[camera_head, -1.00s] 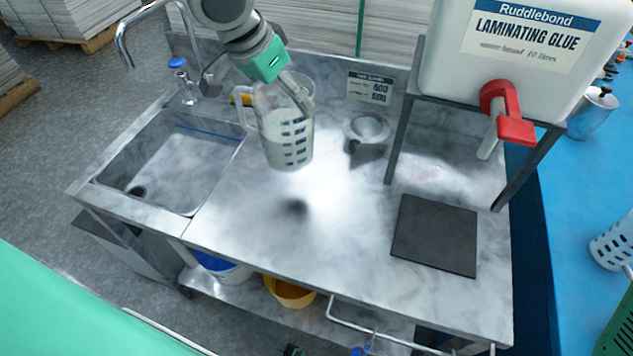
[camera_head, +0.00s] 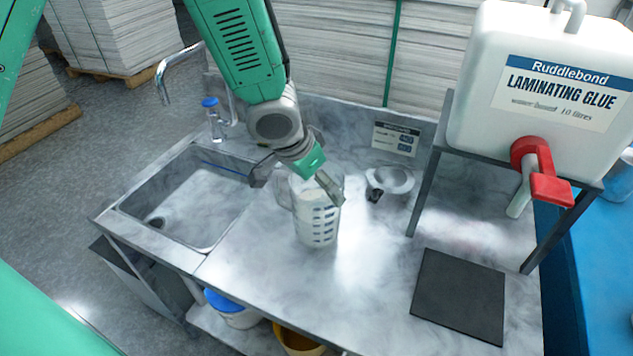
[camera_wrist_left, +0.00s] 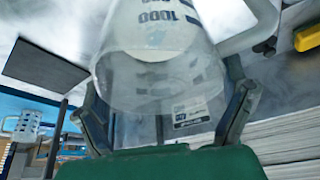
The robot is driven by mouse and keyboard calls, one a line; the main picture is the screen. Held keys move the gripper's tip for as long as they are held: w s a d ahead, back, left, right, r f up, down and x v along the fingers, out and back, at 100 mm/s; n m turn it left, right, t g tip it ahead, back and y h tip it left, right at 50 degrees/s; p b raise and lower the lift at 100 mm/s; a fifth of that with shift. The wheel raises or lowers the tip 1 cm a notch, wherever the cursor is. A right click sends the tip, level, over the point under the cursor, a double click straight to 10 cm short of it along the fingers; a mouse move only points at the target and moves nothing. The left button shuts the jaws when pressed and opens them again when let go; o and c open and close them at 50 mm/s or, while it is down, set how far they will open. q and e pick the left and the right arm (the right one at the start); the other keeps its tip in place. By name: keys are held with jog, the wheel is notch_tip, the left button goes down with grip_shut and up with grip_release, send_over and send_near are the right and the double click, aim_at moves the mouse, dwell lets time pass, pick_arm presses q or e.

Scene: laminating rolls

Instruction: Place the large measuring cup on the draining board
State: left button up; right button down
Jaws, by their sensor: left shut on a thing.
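The large measuring cup (camera_head: 318,222) is clear with dark graduation marks and whitish contents or body. It is upright over the bare metal draining board (camera_head: 262,262), right of the sink. Its base is at or very near the surface; I cannot tell if it touches. My left gripper (camera_head: 298,182) is shut on the cup near its rim, partly hiding the rim and handle. In the left wrist view the cup (camera_wrist_left: 150,75) sits between the two fingers (camera_wrist_left: 168,115). My right gripper is not in view.
The sink (camera_head: 185,195) with its tap (camera_head: 180,68) is at the left. A small grey cup-like vessel (camera_head: 390,182) stands behind right. A dark square mat (camera_head: 460,297) lies at the right, before the stand with the glue container (camera_head: 540,90). The board's front middle is clear.

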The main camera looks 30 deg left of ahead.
pick_arm(q)
jog(key=shift+a, duration=0.35)
jog(key=o, duration=1.4)
jog(key=shift+s+a+f, duration=0.1)
jog(key=shift+a, duration=0.15)
jog(key=shift+c, duration=0.2)
jog(key=d+p+v, duration=0.1)
jog(key=p+v, duration=0.1)
jog(key=v, duration=1)
jog(key=shift+a, duration=0.2)
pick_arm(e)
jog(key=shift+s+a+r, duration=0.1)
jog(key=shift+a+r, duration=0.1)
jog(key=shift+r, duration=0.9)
pick_arm(q)
jog(key=shift+a, duration=0.1)
